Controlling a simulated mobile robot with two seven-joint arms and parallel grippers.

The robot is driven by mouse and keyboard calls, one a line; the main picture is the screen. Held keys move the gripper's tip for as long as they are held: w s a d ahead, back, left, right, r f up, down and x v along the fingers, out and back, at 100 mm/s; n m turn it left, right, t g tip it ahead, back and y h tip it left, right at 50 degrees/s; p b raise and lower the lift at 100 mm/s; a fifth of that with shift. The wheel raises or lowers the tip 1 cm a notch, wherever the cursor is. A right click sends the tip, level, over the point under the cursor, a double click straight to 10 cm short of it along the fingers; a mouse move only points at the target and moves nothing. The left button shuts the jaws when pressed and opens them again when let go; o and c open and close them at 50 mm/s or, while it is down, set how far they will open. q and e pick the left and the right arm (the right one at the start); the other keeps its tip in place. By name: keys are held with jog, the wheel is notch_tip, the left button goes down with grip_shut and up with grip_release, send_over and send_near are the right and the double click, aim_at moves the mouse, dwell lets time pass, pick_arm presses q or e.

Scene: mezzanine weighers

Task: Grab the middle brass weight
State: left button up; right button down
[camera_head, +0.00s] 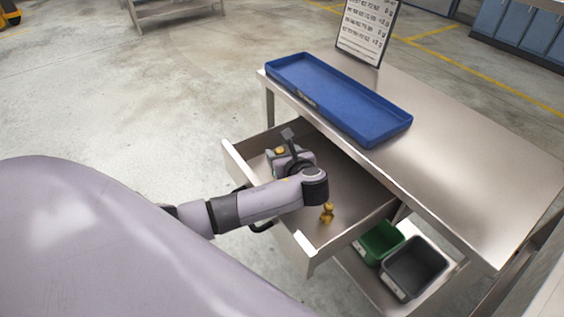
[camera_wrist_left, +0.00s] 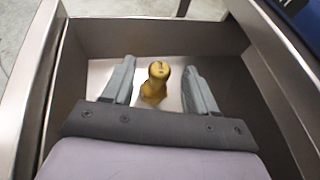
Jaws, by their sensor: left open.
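A brass weight (camera_wrist_left: 153,88) with a round knob stands in the open drawer, between the two fingers of my left gripper (camera_wrist_left: 158,74) in the left wrist view. Gaps show on both sides of it, so the gripper is open and not holding it. Another brass weight (camera_head: 327,212) stands nearer the drawer's right end.
The metal drawer (camera_head: 234,163) has raised walls close around my gripper. A blue tray (camera_head: 342,100) lies on the steel bench top (camera_head: 462,150) above it, with a printed sign (camera_head: 366,28) behind. A green bin (camera_head: 379,243) and a grey bin (camera_head: 414,268) stand on the shelf below.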

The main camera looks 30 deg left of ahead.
pick_arm(q)
jog(key=shift+x, duration=1.4)
grip_shut()
